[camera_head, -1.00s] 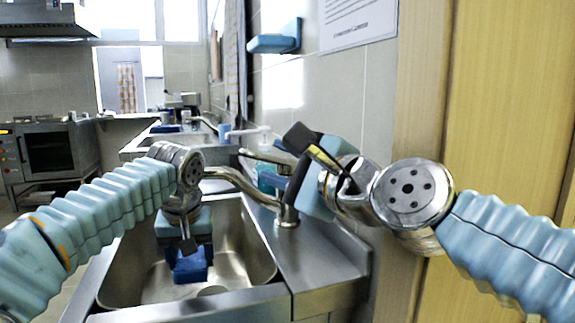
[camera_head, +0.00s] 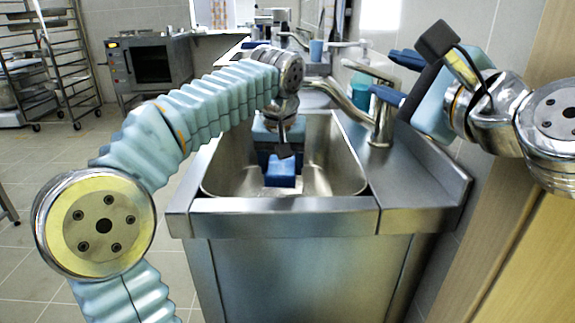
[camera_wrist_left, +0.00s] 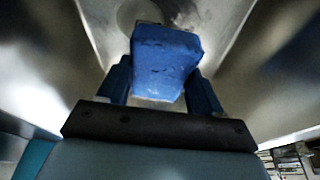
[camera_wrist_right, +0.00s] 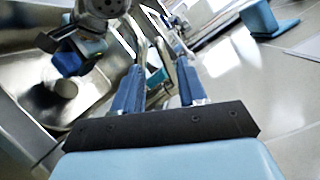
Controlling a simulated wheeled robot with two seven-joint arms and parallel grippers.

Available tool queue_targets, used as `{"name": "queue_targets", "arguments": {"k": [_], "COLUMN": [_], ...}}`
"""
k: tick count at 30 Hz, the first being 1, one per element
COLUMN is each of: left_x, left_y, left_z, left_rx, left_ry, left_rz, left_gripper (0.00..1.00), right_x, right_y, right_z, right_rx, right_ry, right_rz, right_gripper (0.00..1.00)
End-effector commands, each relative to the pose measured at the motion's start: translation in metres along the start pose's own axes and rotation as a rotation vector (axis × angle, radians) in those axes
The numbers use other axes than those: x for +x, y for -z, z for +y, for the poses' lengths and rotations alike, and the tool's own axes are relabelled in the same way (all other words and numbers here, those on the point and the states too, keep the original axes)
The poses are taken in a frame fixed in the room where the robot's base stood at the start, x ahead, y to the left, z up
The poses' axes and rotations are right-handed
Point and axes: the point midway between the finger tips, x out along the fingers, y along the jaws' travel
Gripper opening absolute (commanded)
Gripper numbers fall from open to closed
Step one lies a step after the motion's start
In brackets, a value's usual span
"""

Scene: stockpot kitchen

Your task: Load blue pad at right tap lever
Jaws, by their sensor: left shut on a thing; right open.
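A blue pad (camera_head: 280,172) is low inside the steel sink (camera_head: 222,168). My left gripper (camera_wrist_left: 160,88) is shut on the pad, with one blue finger on each side in the left wrist view (camera_wrist_left: 165,58). The tap (camera_head: 383,118) stands at the sink's right corner, its curved spout reaching over the basin. Its lever (camera_head: 370,71) points left from the top. My right gripper (camera_head: 397,77) is open beside the tap top, its fingers towards the lever. In the right wrist view the tap shows beyond the open fingers (camera_wrist_right: 157,85); I cannot tell whether they touch it.
A turquoise bottle (camera_head: 360,92) stands behind the tap. The steel counter (camera_head: 425,180) right of the sink is clear, with a raised edge by the wall. An oven (camera_head: 152,62) and a rack (camera_head: 50,60) stand far left, with open floor before them.

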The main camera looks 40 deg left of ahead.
Motion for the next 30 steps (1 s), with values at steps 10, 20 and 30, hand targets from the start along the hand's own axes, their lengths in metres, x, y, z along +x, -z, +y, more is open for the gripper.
{"name": "queue_targets", "arguments": {"k": [10, 20, 30], "left_x": [0.000, 0.000, 0.000], "left_y": [0.000, 0.000, 0.000], "left_z": [0.000, 0.000, 0.000], "left_rx": [0.000, 0.000, 0.000], "left_ry": [0.000, 0.000, 0.000], "left_rz": [0.000, 0.000, 0.000], "left_gripper": [0.41, 0.41, 0.41], "right_x": [0.010, 0.025, 0.014], "right_y": [-0.006, -0.030, -0.044], "right_z": [0.009, 0.022, 0.000], "right_rx": [0.007, 0.020, 0.032], "right_ry": [-0.043, -0.112, -0.008], "right_rz": [0.013, 0.243, 0.393], "right_gripper": [0.41, 0.41, 0.41]}}
